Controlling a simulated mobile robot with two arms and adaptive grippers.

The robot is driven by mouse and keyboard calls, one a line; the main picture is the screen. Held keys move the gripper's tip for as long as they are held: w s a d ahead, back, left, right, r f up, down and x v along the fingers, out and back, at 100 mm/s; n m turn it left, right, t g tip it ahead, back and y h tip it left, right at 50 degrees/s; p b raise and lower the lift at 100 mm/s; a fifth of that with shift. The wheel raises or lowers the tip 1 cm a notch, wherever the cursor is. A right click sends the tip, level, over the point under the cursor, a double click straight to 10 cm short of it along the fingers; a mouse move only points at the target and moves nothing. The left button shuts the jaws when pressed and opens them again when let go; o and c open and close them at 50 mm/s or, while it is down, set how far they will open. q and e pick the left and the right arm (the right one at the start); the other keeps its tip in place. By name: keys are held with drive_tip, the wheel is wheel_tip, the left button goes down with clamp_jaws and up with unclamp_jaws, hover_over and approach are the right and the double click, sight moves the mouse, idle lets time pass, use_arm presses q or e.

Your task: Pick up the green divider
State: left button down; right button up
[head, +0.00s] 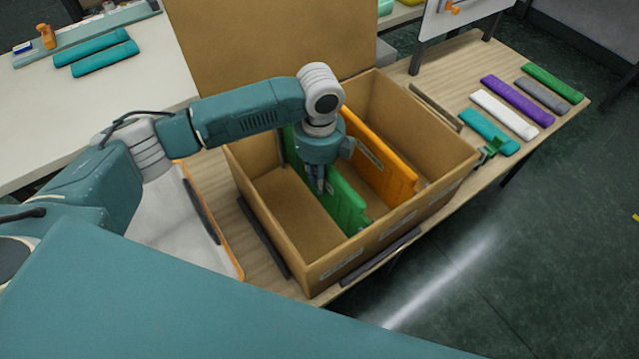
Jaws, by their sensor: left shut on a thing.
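The green divider (345,205) stands upright inside the open cardboard box (290,262), left of an orange divider (385,165). My left gripper (322,188) points down into the box and is shut on the green divider near its upper edge. The gripper and wrist hide part of the divider. I cannot tell whether the divider's lower edge touches the box floor. My right gripper is not in view.
The box stands on a wooden table (455,70), its tall lid (265,40) raised behind. Several coloured strips, including a purple one (517,101), lie at the right. A white tray with an orange rim (232,262) is at the left. The left compartment looks empty.

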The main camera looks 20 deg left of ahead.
use_arm(q)
wheel_tip(320, 180, up, 25)
idle(0.4)
wheel_tip(320, 180, up, 10)
drive_tip(key=p, duration=1.3)
idle(0.4)
idle(0.8)
